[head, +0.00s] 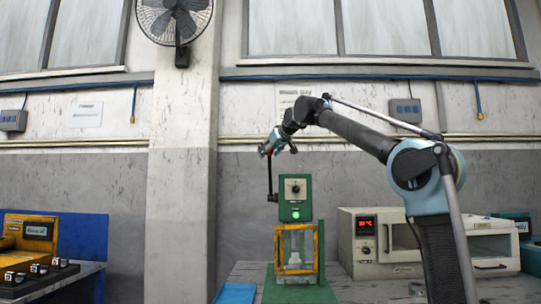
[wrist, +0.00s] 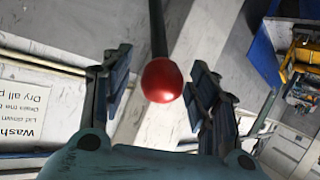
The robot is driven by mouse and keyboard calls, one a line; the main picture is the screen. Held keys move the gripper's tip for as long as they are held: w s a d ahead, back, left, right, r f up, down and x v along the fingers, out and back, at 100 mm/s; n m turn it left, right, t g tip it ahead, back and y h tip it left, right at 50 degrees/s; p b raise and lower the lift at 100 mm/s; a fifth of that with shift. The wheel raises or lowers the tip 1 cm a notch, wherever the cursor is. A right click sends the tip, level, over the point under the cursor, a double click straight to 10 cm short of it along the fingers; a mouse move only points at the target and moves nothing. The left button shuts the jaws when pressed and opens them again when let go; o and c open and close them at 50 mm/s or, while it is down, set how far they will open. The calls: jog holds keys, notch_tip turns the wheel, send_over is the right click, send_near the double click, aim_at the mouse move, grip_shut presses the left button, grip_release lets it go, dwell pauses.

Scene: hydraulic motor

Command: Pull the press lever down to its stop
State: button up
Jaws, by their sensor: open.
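The green press (head: 295,212) stands on the bench, with a dial and a lit green button on its head. Its dark press lever (head: 271,182) rises nearly upright on the left side of the head. In the wrist view the lever's red ball knob (wrist: 162,80) lies between the two fingers of my gripper (wrist: 160,72), with a gap on each side. My gripper (head: 269,149) is open around the knob at the top of the lever. In the head view the knob is too small and covered to make out clearly.
A yellow-framed clear guard (head: 318,252) encloses the space under the press head. A beige oven-like unit (head: 366,243) with a red display stands to the right. A blue cloth or mat (head: 234,293) lies at the front left. A wall pillar (head: 182,200) rises behind, on the left.

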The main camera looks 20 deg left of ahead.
jog(key=shift+c, duration=0.4)
grip_shut()
